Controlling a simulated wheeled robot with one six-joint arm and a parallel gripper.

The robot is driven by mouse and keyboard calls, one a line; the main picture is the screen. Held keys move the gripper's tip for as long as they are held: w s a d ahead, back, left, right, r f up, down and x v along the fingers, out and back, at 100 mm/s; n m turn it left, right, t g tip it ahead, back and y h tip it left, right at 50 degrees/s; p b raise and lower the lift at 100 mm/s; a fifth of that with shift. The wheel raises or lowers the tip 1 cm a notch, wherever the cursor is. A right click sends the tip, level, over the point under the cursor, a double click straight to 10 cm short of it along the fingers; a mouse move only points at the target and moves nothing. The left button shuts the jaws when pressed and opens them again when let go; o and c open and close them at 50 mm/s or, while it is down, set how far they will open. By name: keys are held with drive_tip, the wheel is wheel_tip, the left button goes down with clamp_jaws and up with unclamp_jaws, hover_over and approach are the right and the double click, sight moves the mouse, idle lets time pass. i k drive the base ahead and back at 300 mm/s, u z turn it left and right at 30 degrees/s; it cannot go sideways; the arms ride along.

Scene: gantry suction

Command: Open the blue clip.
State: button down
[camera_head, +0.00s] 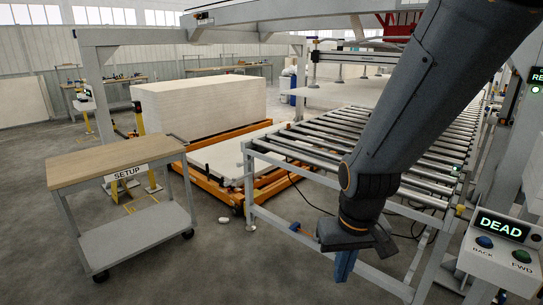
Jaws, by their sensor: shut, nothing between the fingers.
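My dark grey arm reaches down from the upper right, and my gripper (345,268) is at its lower end, in front of the roller conveyor's near end. The gripper is shut and holds nothing. A narrow blue piece shows right under the dark wrist; I cannot tell whether it is part of my gripper or the blue clip. No other clip shows clearly, and my arm hides part of the conveyor.
The roller conveyor (300,150) runs back to the right. A control box (500,255) reading "DEAD" stands at right. A wood-topped cart (115,162) marked "SETUP" stands left.

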sight(293, 226)
drive_tip(key=z, duration=0.1)
drive_tip(key=i, duration=0.1)
drive_tip(key=u, duration=0.05)
drive_tip(key=k, duration=0.65)
drive_tip(key=z, duration=0.55)
drive_tip(key=i, duration=1.75)
drive_tip(key=u, duration=0.25)
